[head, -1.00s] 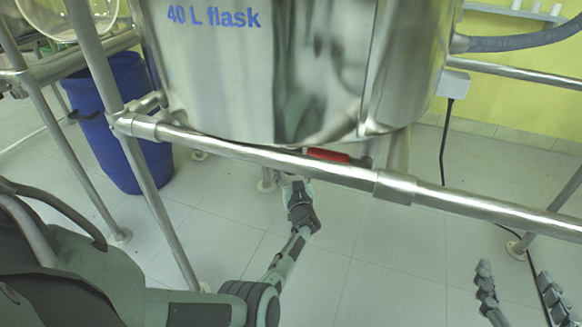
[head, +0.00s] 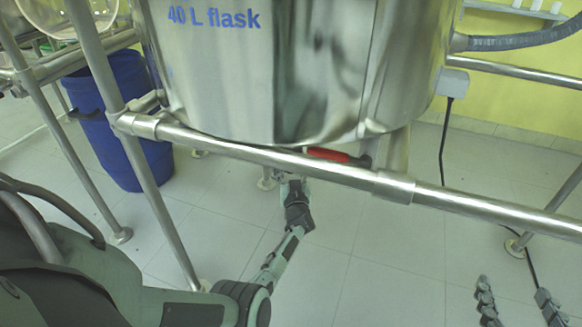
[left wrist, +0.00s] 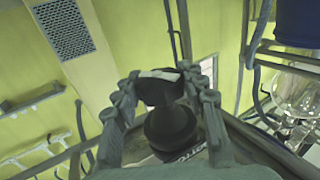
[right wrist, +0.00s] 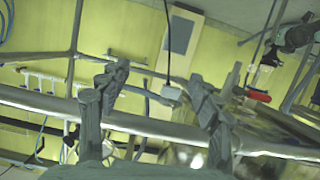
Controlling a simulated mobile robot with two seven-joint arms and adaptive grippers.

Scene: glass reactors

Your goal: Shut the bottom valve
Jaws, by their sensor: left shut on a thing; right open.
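The steel flask vessel (head: 290,70), marked "40 L flask", hangs over the frame rail in the head view. A red valve handle (head: 327,155) shows under it, partly behind the rail; it also shows in the right wrist view (right wrist: 258,96). My left gripper (head: 292,182) is below the vessel, left of the red handle, its tips partly hidden by the rail. My right gripper (head: 515,290) is open and empty at lower right.
The steel rail (head: 250,153) crosses in front of the vessel's underside. A blue barrel (head: 125,140) stands at left behind a frame post (head: 130,140). A grey hose (head: 520,40) runs at upper right.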

